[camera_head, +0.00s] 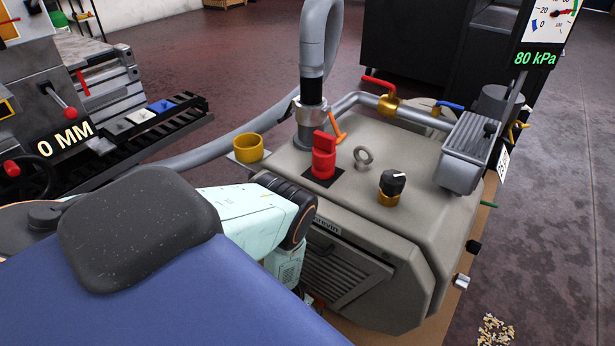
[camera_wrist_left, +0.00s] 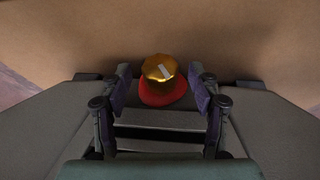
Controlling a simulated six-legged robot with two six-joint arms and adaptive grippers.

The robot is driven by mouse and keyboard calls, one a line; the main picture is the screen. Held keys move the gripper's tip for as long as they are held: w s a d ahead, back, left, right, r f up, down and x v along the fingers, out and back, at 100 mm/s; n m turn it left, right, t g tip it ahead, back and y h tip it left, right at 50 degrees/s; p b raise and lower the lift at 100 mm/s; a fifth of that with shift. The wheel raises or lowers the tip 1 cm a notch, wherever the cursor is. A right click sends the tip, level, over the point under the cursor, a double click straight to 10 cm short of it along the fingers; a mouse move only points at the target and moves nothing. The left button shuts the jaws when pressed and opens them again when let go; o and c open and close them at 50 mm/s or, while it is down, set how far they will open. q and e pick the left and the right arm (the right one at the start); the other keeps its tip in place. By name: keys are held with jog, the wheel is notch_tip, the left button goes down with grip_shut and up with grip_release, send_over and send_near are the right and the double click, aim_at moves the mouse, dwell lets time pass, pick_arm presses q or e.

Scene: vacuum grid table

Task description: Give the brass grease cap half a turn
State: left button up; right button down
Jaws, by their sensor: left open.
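The brass grease cap (camera_wrist_left: 158,68) shows in the left wrist view as a faceted gold cap with a pale mark on its face. It sits on a red round base (camera_wrist_left: 165,97) in front of a tan surface. My left gripper (camera_wrist_left: 160,78) is open, with one finger to each side of the cap and a visible gap on both sides. I cannot tell how deep the cap lies between the fingertips. In the head view my left arm reaches down beside the grey pump housing, and I cannot make out the cap there. My right gripper is not in view.
The grey pump housing (camera_head: 425,170) carries a red switch (camera_head: 323,160), a lifting ring (camera_head: 363,157), a black-topped knob (camera_head: 392,184) and red and blue-handled valves. A gauge reads 80 kPa (camera_head: 535,59). A grey hose (camera_head: 215,150) runs left. Open floor lies to the right.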

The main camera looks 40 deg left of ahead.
pick_arm(q)
jog(key=shift+w+f, duration=0.15)
jog(key=shift+f, duration=0.25)
jog(key=c, duration=1.2)
